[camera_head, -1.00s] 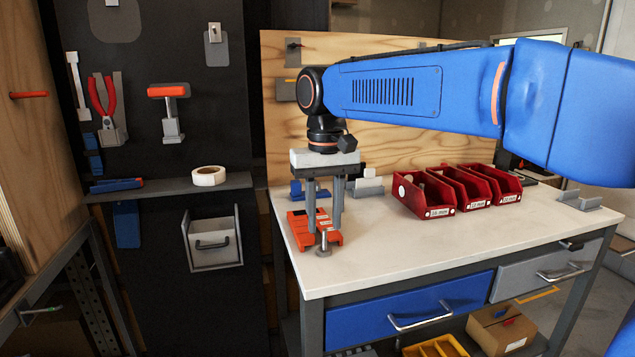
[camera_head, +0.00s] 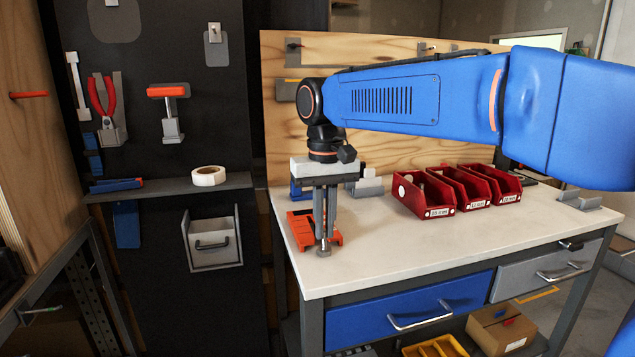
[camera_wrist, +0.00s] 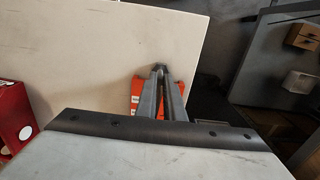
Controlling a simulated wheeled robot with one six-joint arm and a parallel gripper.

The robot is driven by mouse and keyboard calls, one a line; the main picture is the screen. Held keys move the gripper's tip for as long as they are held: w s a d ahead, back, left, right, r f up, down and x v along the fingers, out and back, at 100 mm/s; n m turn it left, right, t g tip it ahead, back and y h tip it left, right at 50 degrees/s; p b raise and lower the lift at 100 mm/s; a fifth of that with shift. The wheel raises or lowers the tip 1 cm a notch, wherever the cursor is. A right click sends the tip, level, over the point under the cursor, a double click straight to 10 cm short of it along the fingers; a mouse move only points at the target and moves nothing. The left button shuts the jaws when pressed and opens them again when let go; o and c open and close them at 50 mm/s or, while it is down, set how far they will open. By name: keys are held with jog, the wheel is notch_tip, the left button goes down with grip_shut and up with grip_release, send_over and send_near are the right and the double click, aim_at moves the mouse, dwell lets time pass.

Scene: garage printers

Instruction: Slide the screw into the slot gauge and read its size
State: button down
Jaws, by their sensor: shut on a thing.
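The screw (camera_head: 324,250) stands upright on its head at the front left of the white worktop, with its shank between the fingers. My gripper (camera_head: 324,236) points straight down and is shut on it. The orange slot gauge (camera_head: 302,232) lies flat on the worktop just behind and to the left of the screw. The fingers hide part of the gauge in the head view. In the wrist view the gauge (camera_wrist: 179,102) shows on both sides of my fingers; the screw is mostly hidden there. I cannot make out the size marks on the gauge.
Three red bins (camera_head: 425,194) with labels stand in a row on the worktop (camera_head: 400,249) to the right. Small grey holders (camera_head: 368,187) stand behind the gripper. The front middle of the worktop is clear. The worktop's left edge is close to the gauge.

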jog(key=shift+w+a, duration=0.6)
jog(key=shift+w, duration=1.5)
jog(key=shift+w+a, duration=0.6)
jog(key=shift+w, duration=1.45)
jog(key=shift+w+a, duration=0.6)
jog(key=shift+w, duration=1.5)
dwell(0.8)
jog(key=c, duration=1.8)
grip_release()
